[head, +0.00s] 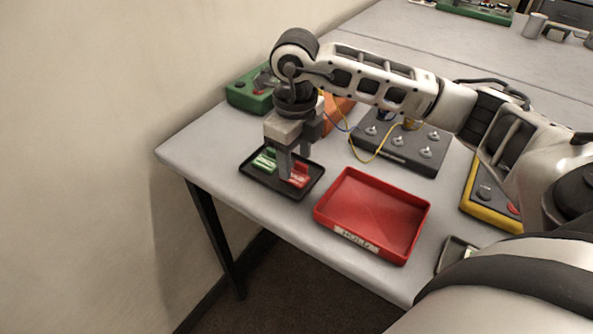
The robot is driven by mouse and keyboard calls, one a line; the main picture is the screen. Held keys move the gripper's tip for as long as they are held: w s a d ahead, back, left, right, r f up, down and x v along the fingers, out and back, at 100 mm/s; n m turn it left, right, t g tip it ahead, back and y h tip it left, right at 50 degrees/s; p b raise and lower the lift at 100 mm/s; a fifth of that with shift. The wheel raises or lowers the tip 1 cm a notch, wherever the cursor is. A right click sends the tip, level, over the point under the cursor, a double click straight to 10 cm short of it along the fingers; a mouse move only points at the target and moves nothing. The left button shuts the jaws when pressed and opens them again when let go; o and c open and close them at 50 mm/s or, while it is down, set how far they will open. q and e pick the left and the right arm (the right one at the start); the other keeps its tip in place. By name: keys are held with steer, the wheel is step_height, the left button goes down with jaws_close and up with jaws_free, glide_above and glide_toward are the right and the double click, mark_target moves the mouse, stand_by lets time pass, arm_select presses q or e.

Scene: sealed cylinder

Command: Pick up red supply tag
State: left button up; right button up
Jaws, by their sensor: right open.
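The red supply tag (299,176) lies in a small black tray (258,183) on the grey table. A green tag (264,160) lies to its left in the same tray. My right gripper (294,166) points down over the tray, with its fingers close to the red tag and hiding part of it. The gripper is open. Whether a finger touches the tag cannot be told. My left gripper is not in view.
A red tray (372,212) with a label on its front stands right of the black tray. Behind it are a dark panel with knobs (402,146) and wires. A green box (250,92) stands near the wall, and a yellow-edged box (487,197) at the right.

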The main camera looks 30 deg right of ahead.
mark_target(296, 174)
steer(key=shift+f, duration=1.45)
steer(key=c, duration=0.7)
steer(key=shift+r, duration=0.1)
